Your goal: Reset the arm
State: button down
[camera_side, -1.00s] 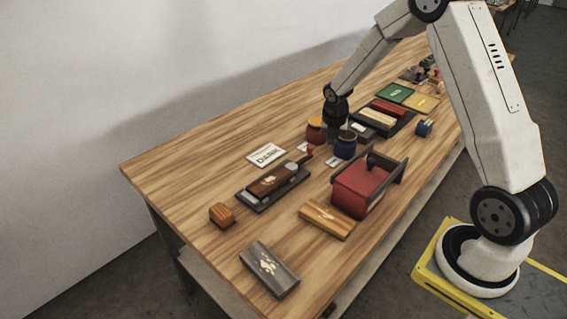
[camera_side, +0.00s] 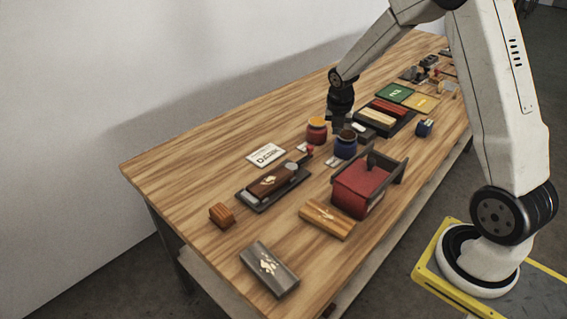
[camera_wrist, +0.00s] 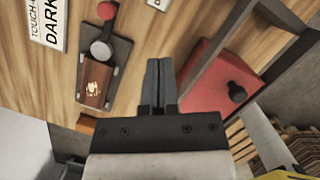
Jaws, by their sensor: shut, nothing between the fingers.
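My gripper (camera_side: 338,126) hangs over the middle of the table, close to the blue pot (camera_side: 346,145) and the orange-topped pot (camera_side: 316,130). In the wrist view my gripper (camera_wrist: 160,68) points down with its two grey fingers together and nothing between them. The wooden table (camera_side: 215,145) is below it. From the side view I cannot tell the exact height of the fingertips above the table.
A red box in a dark frame (camera_side: 360,185) stands at the front edge. A brown block on a dark tray (camera_side: 272,183), a DARK card (camera_side: 267,154), an orange-wood block (camera_side: 327,219) and a grey block (camera_side: 268,267) lie nearer. Colour strips (camera_side: 388,110) lie beyond. The left back is clear.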

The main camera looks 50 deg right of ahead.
jog(key=s+a+r+m+y, duration=0.1)
jog(key=s+a+m, duration=0.6)
jog(key=m, duration=0.5)
jog(key=s+a+r+m+t+y, duration=0.1)
jog(key=s+a+m, duration=0.6)
jog(key=a+m, duration=0.5)
jog(key=shift+s+a+r, duration=0.2)
jog(key=shift+s+a, duration=0.1)
jog(key=shift+s, duration=0.05)
